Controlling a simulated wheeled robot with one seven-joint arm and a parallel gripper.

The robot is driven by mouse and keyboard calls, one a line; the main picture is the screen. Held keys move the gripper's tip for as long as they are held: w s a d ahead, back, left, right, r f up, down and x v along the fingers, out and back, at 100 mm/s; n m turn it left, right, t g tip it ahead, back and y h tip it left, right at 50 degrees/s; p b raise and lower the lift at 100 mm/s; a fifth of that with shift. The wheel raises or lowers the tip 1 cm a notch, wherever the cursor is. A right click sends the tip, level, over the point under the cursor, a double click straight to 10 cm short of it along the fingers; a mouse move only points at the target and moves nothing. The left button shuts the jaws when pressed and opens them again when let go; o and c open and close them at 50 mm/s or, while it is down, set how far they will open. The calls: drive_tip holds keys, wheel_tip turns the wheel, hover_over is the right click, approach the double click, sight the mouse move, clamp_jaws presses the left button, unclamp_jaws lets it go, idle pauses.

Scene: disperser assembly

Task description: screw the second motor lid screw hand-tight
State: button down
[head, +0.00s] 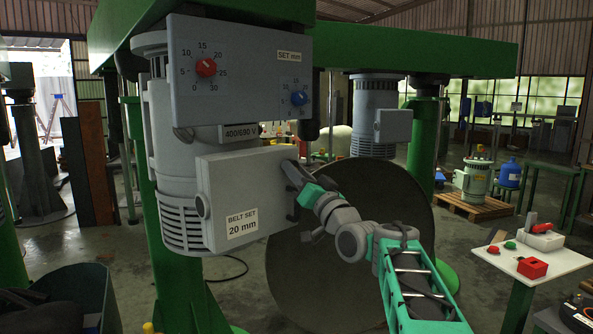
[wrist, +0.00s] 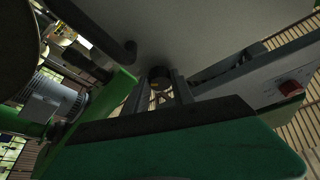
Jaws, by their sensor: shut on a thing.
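The motor (head: 180,185) is a grey ribbed cylinder under the green beam. Its light grey box lid (head: 245,175) faces me and bears a "BELT SET 20 mm" label. My gripper (head: 292,176) is at the right edge of this lid, with the arm coming in from the lower right. In the wrist view, the grey fingers of my gripper (wrist: 160,92) are closed around a small dark round screw head (wrist: 159,73), against the grey lid face (wrist: 190,35). The screw is hidden in the head view, and its seating depth cannot be told.
A panel with a red knob (head: 206,68) and a blue knob (head: 299,98) sits just above the lid. A large dark disc (head: 345,250) stands behind my arm. A white side table (head: 530,262) with red and green parts is at the right.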

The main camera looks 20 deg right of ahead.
drive_tip(key=m+g+h+p, duration=0.1)
drive_tip(key=m+p, duration=0.2)
drive_tip(key=m, duration=0.3)
drive_tip(key=r+m+g+h+p, duration=0.1)
drive_tip(key=m+g+h+p, duration=0.1)
drive_tip(key=m, duration=0.4)
drive_tip(key=m+g+h+p, duration=0.1)
drive_tip(key=m+g+p, duration=0.1)
drive_tip(key=m, duration=0.5)
drive_tip(key=shift+s+a+r+h+p, duration=0.1)
drive_tip(key=shift+a+r+h+p, duration=0.25)
drive_tip(key=shift+p, duration=0.55)
drive_tip(key=shift+d+m+g+p, duration=0.15)
drive_tip(key=shift+m+g+p, duration=0.45)
drive_tip(key=shift+m+p, duration=0.85)
drive_tip(key=shift+f, duration=0.1)
drive_tip(key=c, duration=1.1)
unclamp_jaws()
